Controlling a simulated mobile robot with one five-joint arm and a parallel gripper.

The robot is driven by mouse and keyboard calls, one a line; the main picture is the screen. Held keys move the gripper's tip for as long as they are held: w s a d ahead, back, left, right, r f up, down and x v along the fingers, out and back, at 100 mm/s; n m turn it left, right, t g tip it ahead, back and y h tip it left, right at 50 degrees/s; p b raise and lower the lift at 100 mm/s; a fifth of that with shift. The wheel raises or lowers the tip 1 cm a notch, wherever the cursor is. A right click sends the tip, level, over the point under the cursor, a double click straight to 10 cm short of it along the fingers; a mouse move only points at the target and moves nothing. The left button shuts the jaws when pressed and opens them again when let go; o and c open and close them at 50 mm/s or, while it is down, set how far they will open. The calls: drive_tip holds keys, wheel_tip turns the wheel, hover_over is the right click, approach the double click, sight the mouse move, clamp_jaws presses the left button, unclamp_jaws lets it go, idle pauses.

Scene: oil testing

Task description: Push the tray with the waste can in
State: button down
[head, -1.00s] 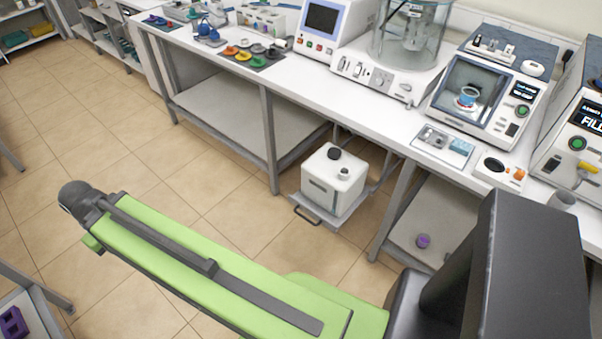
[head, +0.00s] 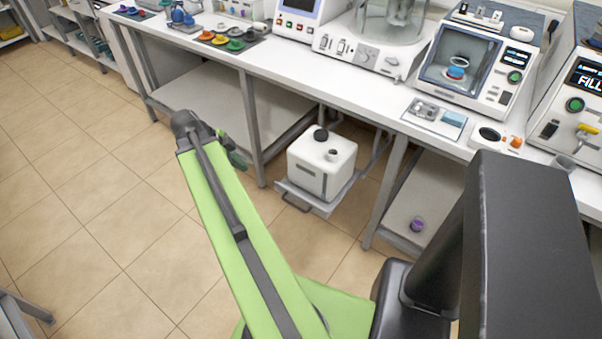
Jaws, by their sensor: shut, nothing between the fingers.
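The waste can (head: 321,168) is a white, box-shaped canister with a black cap and a small opening on top. It stands upright on a grey tray (head: 318,205) with a dark handle (head: 296,203) at its front. The tray sits low under the long table, between its legs, and its front end sticks out past the table's front edge. My green arm reaches up from the bottom of the view, left of the tray. Its far end is left of the waste can, with a visible gap between them.
The white table (head: 290,80) carries instruments and colored dishes above the tray. A table leg (head: 252,130) stands left of the tray and another (head: 384,190) right of it. The tiled floor in front is clear.

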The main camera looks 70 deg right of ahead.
drive_tip(key=s+d+m+g+b, duration=0.1)
drive_tip(key=s+d+m+g, duration=0.1)
drive_tip(key=s+d+m, duration=0.7)
drive_tip(key=n+b, duration=0.1)
drive_tip(key=b, duration=0.7)
approach(312, 170)
drive_tip(key=x, duration=0.4)
drive_tip(key=shift+s, duration=0.25)
